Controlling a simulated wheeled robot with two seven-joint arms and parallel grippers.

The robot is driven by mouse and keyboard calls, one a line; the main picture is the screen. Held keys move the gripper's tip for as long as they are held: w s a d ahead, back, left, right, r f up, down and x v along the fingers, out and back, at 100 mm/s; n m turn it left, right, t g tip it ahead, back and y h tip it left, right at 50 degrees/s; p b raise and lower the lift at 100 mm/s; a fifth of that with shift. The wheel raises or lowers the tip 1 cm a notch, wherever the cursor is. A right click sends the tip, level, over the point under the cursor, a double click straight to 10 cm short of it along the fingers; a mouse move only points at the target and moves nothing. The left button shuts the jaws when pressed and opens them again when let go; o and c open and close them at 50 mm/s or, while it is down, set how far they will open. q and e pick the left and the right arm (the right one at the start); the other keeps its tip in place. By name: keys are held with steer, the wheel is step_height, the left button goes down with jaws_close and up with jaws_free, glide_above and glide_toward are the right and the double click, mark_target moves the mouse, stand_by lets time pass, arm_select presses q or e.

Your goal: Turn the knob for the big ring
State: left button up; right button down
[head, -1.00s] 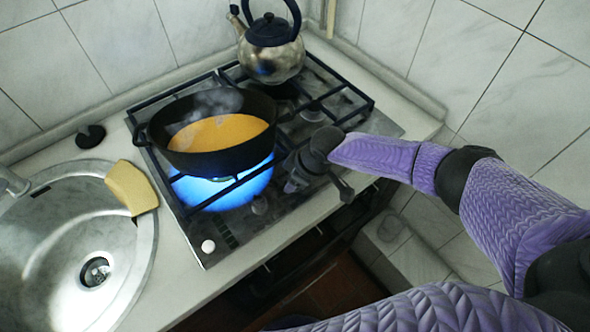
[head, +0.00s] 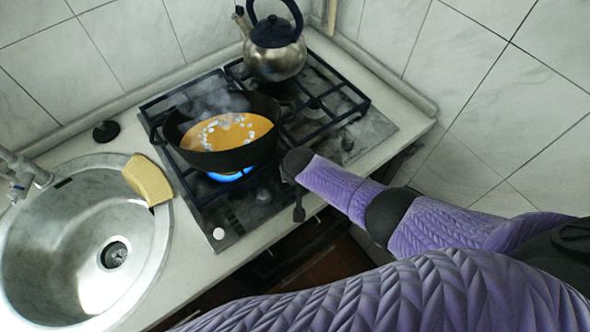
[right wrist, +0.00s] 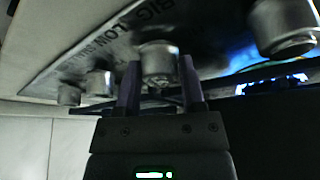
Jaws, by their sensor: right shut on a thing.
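A black pot (head: 180,148) with orange soup (head: 228,131) steams on the front burner. A small blue flame (head: 230,174) shows under it. Pale spots lie on the soup. In the right wrist view, my right gripper (right wrist: 159,66) is shut on a grey metal knob (right wrist: 158,52), one finger on each side. The panel lettering (right wrist: 127,22) beside it reads "BIG" and "LOW"; the rest is hard to read. In the head view my right arm hides most of the gripper and that knob. My left gripper is not in view.
Other knobs stand on both sides, one nearer the flame (right wrist: 283,30) and smaller-looking ones (right wrist: 98,83) at left. A steel kettle (head: 275,62) stands on the back burner. A sponge (head: 148,180) lies by the sink (head: 70,285). Tiled walls close the back and right.

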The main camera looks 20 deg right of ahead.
steer(key=shift+m+h, duration=0.7)
steer(key=shift+m, duration=1.3)
steer(key=shift+c, duration=0.9)
jaws_free()
steer(key=p+v, duration=0.7)
steer(key=v, duration=0.3)
steer(key=shift+w, duration=0.2)
